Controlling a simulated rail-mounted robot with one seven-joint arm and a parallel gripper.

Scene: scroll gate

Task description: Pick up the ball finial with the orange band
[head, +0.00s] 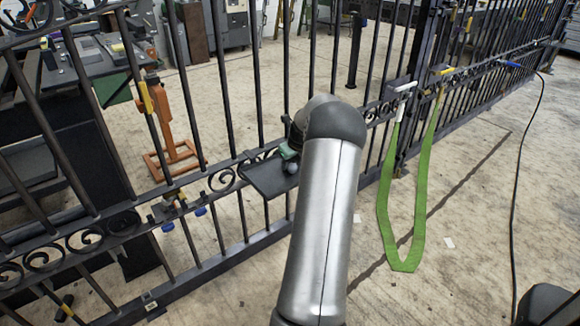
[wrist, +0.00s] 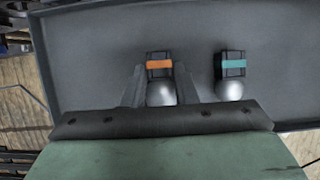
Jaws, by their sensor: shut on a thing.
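The ball finial with the orange band (wrist: 160,66) shows in the wrist view as a dark block with an orange stripe and a silvery ball. My gripper (wrist: 160,78) has one finger on each side of it and is shut on it. The finial is over the grey tray (wrist: 90,60); I cannot tell whether it still touches the tray. A second ball finial with a teal band (wrist: 231,66) is to the right, apart from my fingers. In the head view the tray (head: 268,182) is at the gate, and my arm hides much of the gripper.
The dark scroll gate (head: 225,85) runs across the head view. A green strap loop (head: 405,258) hangs from it at the right. Clamps with blue pads (head: 168,227) sit on the lower rail. An orange stand (head: 175,125) is behind the gate. The floor in front is mostly clear.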

